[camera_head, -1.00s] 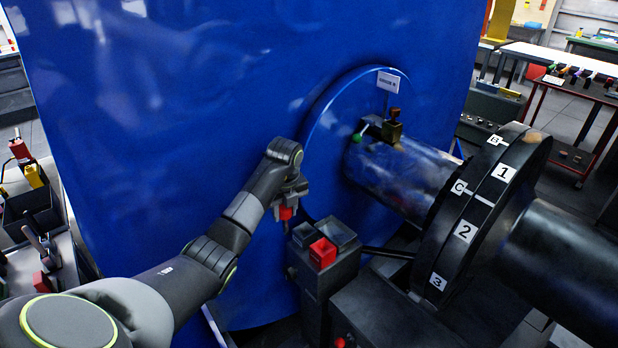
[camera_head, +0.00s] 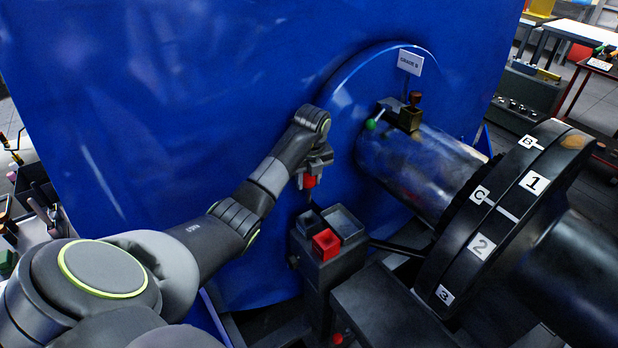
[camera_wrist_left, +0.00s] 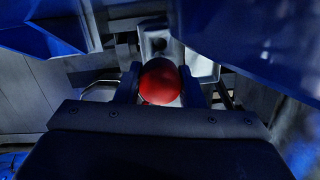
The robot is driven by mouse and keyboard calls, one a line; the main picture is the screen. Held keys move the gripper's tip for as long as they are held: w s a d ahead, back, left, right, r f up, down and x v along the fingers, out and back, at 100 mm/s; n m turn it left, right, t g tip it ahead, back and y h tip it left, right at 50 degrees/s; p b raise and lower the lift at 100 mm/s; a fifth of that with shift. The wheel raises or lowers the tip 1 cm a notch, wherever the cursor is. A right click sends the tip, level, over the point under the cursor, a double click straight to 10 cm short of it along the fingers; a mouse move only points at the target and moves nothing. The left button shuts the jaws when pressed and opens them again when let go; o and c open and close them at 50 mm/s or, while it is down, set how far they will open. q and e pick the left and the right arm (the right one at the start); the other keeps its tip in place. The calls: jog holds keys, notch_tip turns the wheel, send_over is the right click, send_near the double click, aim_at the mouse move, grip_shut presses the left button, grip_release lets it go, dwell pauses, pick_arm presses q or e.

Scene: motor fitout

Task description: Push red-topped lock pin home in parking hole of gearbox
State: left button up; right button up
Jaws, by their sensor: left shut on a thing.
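The red-topped lock pin (camera_head: 309,182) is in my left gripper (camera_head: 310,176), pointing down in the head view. In the left wrist view, its round red top (camera_wrist_left: 160,82) sits between the two fingers of my left gripper (camera_wrist_left: 160,88). A pale grey part with a dark round hole (camera_wrist_left: 158,45) shows just beyond the red top. Below the gripper in the head view is a dark box (camera_head: 325,272) with open square pockets and a red block (camera_head: 325,243); the pin looks above and apart from it. I cannot tell which hole is the parking hole. My right gripper is not in view.
A big blue housing (camera_head: 180,90) stands behind my arm. To the right, a metal shaft (camera_head: 415,165) runs into a black disc (camera_head: 500,220) marked with numbers and letters.

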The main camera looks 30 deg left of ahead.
aim_at(310, 202)
pick_arm(q)
jog(key=shift+w+f+b, duration=0.1)
jog(key=shift+f+b, duration=0.7)
jog(key=shift+f, duration=0.25)
notch_tip(310, 202, down, 3)
jog(key=shift+f+b, duration=0.1)
jog(key=shift+b, duration=1)
jog(key=shift+f, duration=0.3)
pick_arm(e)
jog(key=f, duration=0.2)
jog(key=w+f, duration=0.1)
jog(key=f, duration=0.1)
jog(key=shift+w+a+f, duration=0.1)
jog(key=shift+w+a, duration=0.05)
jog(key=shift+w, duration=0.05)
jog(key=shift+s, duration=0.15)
pick_arm(q)
jog(key=shift+f+b, duration=1.75)
jog(key=shift+f, duration=0.5)
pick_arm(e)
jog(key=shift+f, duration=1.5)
pick_arm(q)
jog(key=shift+d+r, duration=0.1)
jog(key=shift+r, duration=0.05)
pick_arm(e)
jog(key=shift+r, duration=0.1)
